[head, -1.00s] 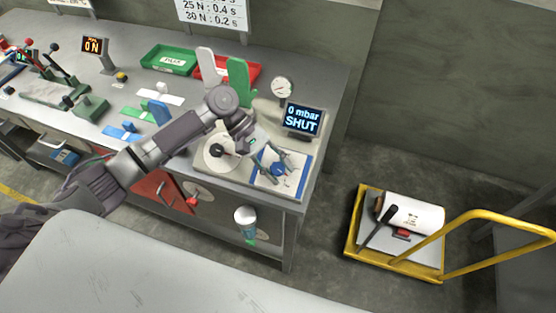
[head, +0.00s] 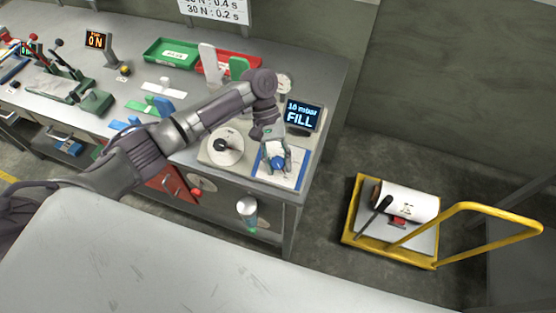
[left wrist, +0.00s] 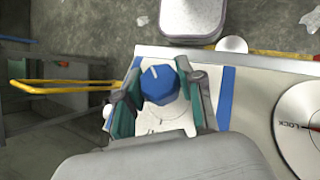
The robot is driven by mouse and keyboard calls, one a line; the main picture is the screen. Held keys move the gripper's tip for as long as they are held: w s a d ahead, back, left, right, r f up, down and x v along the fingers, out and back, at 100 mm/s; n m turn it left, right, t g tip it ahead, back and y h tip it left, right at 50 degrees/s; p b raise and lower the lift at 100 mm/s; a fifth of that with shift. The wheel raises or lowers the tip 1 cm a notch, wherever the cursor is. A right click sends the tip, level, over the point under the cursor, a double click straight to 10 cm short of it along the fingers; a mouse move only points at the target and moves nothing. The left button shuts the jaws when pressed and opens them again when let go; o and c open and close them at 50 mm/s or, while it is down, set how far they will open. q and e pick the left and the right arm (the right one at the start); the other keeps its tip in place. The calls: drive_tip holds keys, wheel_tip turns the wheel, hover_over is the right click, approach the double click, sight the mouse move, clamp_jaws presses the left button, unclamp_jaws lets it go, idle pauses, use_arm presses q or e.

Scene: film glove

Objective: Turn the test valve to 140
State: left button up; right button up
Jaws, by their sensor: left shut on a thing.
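The test valve is a blue knob (head: 278,162) with a white mark, on a white plate with blue edges (head: 291,181) at the right end of the bench. My left gripper (head: 277,155) reaches down over it and is shut on the knob. In the left wrist view the blue knob (left wrist: 158,85) sits between the two fingers of my left gripper (left wrist: 160,100), its white mark toward the upper left. The display (head: 304,115) behind the plate reads 10 mbar and FILL. My right gripper is not in view.
A round white dial (head: 213,152) with a black knob stands left of the valve plate. A gauge (head: 285,84) is partly hidden behind my arm. Green (head: 171,50) and red trays stand at the back. A yellow trolley (head: 358,240) with a roll stands on the floor at right.

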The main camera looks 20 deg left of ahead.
use_arm(q)
drive_tip(key=shift+s+f, duration=0.1)
drive_tip(key=shift+f, duration=0.05)
drive_tip(key=o, duration=1.2)
drive_tip(key=shift+c, duration=0.2)
drive_tip(key=v, duration=1.2)
drive_tip(key=shift+f, duration=0.1)
